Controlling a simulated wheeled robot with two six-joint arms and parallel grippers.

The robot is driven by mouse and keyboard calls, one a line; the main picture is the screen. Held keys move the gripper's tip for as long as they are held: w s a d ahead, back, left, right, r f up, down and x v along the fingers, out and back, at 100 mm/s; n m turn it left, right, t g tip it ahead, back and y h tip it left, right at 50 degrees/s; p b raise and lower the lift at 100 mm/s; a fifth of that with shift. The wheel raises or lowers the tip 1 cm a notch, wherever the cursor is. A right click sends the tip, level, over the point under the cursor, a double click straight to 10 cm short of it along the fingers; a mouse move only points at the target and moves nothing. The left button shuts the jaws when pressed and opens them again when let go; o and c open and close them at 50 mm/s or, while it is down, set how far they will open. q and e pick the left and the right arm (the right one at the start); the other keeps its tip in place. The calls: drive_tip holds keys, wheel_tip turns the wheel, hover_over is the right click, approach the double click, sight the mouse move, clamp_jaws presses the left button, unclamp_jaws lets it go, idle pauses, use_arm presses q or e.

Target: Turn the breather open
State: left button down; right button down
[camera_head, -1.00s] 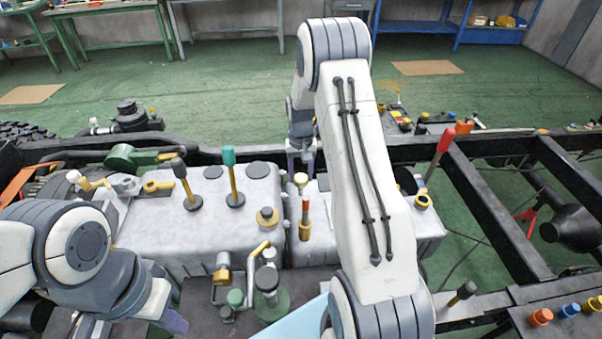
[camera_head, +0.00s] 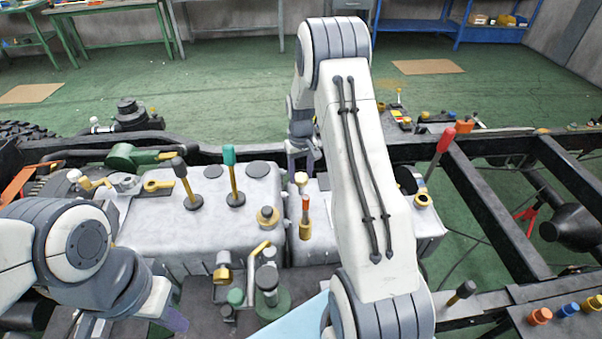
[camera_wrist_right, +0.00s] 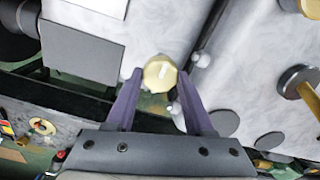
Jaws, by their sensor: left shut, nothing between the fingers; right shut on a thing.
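The breather is a small cream-yellow knob with a pale bar mark on top, seen in the right wrist view (camera_wrist_right: 160,73). In the head view it shows as a cream cap (camera_head: 300,178) at the gap between the two grey tanks. My right gripper (camera_head: 301,168) reaches down to it from behind. In the wrist view its purple fingers (camera_wrist_right: 158,84) stand on either side of the knob and grip it. My left gripper (camera_head: 174,322) is shut and empty at the lower left, well away from the breather, its tips partly hidden.
An orange-tipped lever (camera_head: 305,212) stands close in front of the breather. A green-topped lever (camera_head: 231,175) and a black-topped lever (camera_head: 183,178) rise from the left tank (camera_head: 165,225). A red-handled lever (camera_head: 440,150) stands right of my right arm.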

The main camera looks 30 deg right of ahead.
sight(301, 176)
drive_tip(key=shift+c, duration=1.4)
unclamp_jaws()
wheel_tip(301, 176, up, 11)
drive_tip(key=b, duration=0.1)
drive_tip(key=shift+f, duration=0.2)
drive_tip(key=s+a+r+n, duration=0.2)
drive_tip(key=s+a+r, duration=0.15)
drive_tip(key=a, duration=0.65)
drive_tip(key=s+a+r+n, duration=0.2)
drive_tip(key=s+a, duration=0.2)
drive_tip(key=a, duration=0.6)
drive_tip(key=s+a+n, duration=0.2)
drive_tip(key=s+a, duration=0.3)
drive_tip(key=s, duration=0.6)
drive_tip(key=s+a+n+y, duration=0.1)
drive_tip(key=s+a+n, duration=0.2)
drive_tip(key=s, duration=0.8)
drive_tip(key=shift+s+a+f+n, duration=0.2)
drive_tip(key=shift+s+a+n, duration=0.15)
drive_tip(key=shift+a, duration=0.65)
